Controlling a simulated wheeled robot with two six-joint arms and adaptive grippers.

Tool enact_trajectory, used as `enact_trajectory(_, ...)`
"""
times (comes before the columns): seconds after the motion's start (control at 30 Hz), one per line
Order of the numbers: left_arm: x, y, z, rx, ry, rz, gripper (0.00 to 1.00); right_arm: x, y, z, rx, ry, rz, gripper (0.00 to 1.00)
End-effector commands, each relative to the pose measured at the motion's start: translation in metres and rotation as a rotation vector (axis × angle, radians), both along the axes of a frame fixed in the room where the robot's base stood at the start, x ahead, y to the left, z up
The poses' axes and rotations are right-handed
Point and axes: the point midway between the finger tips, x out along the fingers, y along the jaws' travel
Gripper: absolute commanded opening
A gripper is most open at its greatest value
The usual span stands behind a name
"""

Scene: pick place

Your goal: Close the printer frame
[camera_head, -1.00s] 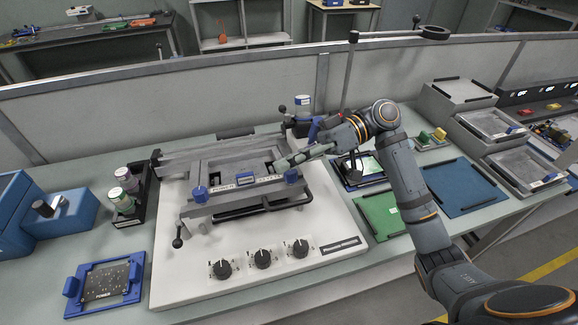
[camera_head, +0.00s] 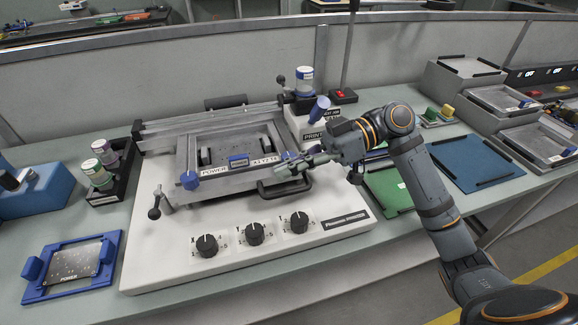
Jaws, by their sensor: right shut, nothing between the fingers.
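The printer frame (camera_head: 183,155) is a grey rectangular metal frame on the white printer base (camera_head: 165,258). Its front bar carries labels and blue knobs, one of them at the front left corner (camera_head: 190,180). The frame looks low and nearly flat over the bed; I cannot tell whether it is fully down. A black handle (camera_head: 293,191) juts out at the front right. My right gripper (camera_head: 286,168) is shut and empty, at the front right corner of the frame. It hides the front right knob, and I cannot tell whether it touches the frame. My left gripper is out of view.
A black rack with jars (camera_head: 103,163) stands left of the printer. A blue stencil frame (camera_head: 38,285) lies at the front left. Three dials (camera_head: 254,234) sit on the printer's front. Green (camera_head: 388,188) and blue (camera_head: 476,163) mats and grey trays (camera_head: 500,100) lie to the right.

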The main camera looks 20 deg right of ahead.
Motion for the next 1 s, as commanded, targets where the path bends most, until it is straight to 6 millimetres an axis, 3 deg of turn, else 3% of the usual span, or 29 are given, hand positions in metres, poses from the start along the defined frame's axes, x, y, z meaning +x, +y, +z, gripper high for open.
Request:
enact_trajectory(0.67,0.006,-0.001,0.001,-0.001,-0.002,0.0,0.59,0.0,-0.004,-0.002,-0.002,-0.01,0.001,0.0)
enact_trajectory(0.77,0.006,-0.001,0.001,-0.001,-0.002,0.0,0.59,0.001,-0.017,0.0,-0.008,-0.009,-0.001,0.0)
enact_trajectory(1.0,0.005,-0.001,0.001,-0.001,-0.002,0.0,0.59,0.005,-0.07,0.013,-0.009,-0.007,-0.005,0.0)
